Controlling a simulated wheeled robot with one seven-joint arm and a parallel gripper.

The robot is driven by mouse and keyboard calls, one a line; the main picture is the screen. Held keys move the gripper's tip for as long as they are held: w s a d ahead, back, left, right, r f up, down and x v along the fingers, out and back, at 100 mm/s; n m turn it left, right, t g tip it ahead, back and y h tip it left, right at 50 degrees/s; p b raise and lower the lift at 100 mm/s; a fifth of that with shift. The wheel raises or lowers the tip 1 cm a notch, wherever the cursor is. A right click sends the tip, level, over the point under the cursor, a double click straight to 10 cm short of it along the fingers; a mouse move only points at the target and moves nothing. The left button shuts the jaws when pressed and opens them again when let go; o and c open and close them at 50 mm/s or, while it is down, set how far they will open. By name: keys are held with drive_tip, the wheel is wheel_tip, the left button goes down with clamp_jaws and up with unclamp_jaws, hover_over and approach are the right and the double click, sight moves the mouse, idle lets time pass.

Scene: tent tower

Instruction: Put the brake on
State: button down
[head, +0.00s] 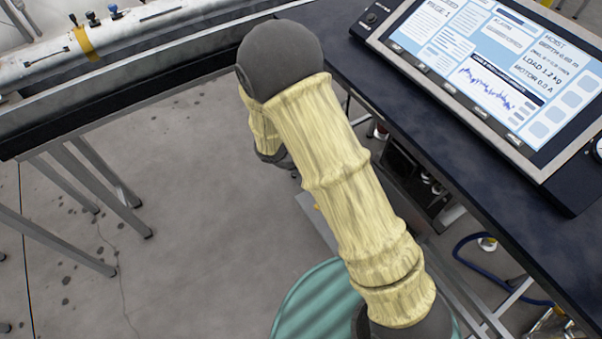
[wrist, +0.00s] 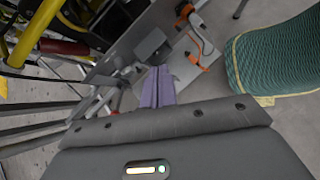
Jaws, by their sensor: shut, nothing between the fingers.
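My gripper (wrist: 157,88) shows in the wrist view with its two pale purple-grey fingers together and nothing between them. It points toward a grey metal frame (wrist: 128,62) with a dark grey block (wrist: 150,45) just beyond the fingertips; I cannot tell whether they touch. An orange lever-like part (wrist: 192,62) is on a light plate to the right of the fingers. A red grip (wrist: 64,47) lies at the left. I cannot tell which of these parts is the brake. In the head view my yellow-sleeved arm hides the gripper.
In the head view a dark table (head: 460,165) carries a console screen (head: 490,75) at the right. A long rail with a white tube (head: 130,38) runs along the upper left. A blue hose (head: 480,275) lies below the table. The floor at left centre is clear apart from metal legs.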

drive_tip(key=w+a+f+n+t+b, duration=0.4)
drive_tip(key=a+f+n+t+b, duration=0.2)
drive_tip(key=a+f+n+t, duration=0.4)
drive_tip(key=a+f+n, duration=0.3)
drive_tip(key=a+f, duration=0.2)
drive_tip(key=f, duration=0.2)
drive_tip(key=shift+n+t, duration=0.3)
drive_tip(key=shift+w, duration=0.1)
drive_tip(key=w+d+b, duration=0.1)
drive_tip(key=w+d, duration=0.6)
drive_tip(key=w, duration=0.4)
drive_tip(key=shift+d+f, duration=0.15)
drive_tip(key=shift+f, duration=0.3)
drive_tip(key=shift+r, duration=0.15)
